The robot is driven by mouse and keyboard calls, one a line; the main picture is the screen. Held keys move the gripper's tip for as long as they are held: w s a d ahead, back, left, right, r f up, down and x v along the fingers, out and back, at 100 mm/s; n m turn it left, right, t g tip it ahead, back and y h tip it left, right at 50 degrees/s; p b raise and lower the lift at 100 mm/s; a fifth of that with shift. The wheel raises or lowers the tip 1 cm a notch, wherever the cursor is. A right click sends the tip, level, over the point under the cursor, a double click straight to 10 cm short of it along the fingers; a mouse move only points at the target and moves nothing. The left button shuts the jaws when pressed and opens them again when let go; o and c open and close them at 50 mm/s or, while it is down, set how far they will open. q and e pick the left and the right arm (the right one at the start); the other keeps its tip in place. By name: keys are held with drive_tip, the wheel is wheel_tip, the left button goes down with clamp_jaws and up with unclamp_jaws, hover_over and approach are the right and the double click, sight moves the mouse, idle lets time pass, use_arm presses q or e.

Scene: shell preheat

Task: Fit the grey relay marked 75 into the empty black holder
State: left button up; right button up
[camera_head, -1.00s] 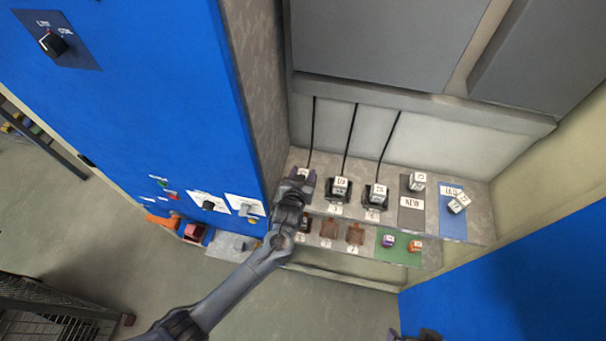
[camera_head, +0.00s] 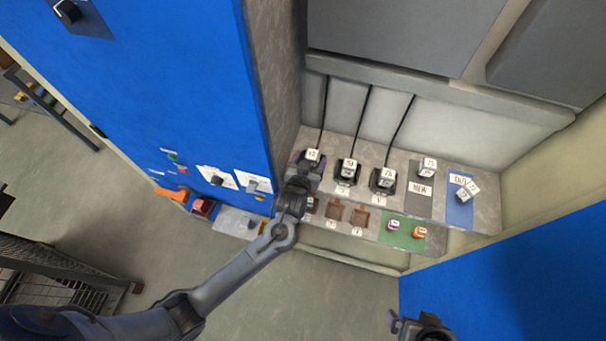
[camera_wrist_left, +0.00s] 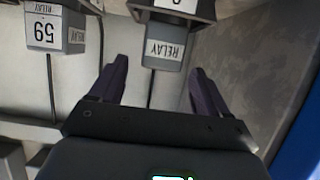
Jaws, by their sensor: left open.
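Three black holders stand in a row on the upper shelf, each with a light relay showing on it: left (camera_head: 312,156), middle (camera_head: 349,164) and right (camera_head: 387,174). Another relay (camera_head: 427,166) is on the grey mat marked NEW. I cannot read the head view's numbers surely. My left gripper (camera_head: 304,172) is open at the leftmost holder. In the left wrist view its fingers (camera_wrist_left: 158,68) are apart, around the end of a grey relay (camera_wrist_left: 168,52) labelled RELAY, its number hidden. The neighbouring relay (camera_wrist_left: 42,32) reads like 59. My right gripper (camera_head: 423,326) is partly cut off at the bottom.
The lower shelf holds brown pieces (camera_head: 334,211) and a green mat (camera_head: 403,239) with two small objects. A blue cabinet (camera_head: 190,100) stands close left. Black cables rise behind the holders.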

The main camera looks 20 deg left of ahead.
use_arm(q)
drive_tip(key=s+a+r+m+g+h, duration=0.1)
drive_tip(key=s+g, duration=0.3)
drive_tip(key=s, duration=1.1)
drive_tip(key=s+a+r+m+g+h, duration=0.1)
drive_tip(key=s+g, duration=0.4)
drive_tip(key=s, duration=1)
drive_tip(key=shift+s+a+r+m+g, duration=0.3)
drive_tip(key=shift+a+r+m, duration=0.45)
drive_tip(key=shift+a, duration=0.45)
drive_tip(key=shift+w, duration=0.1)
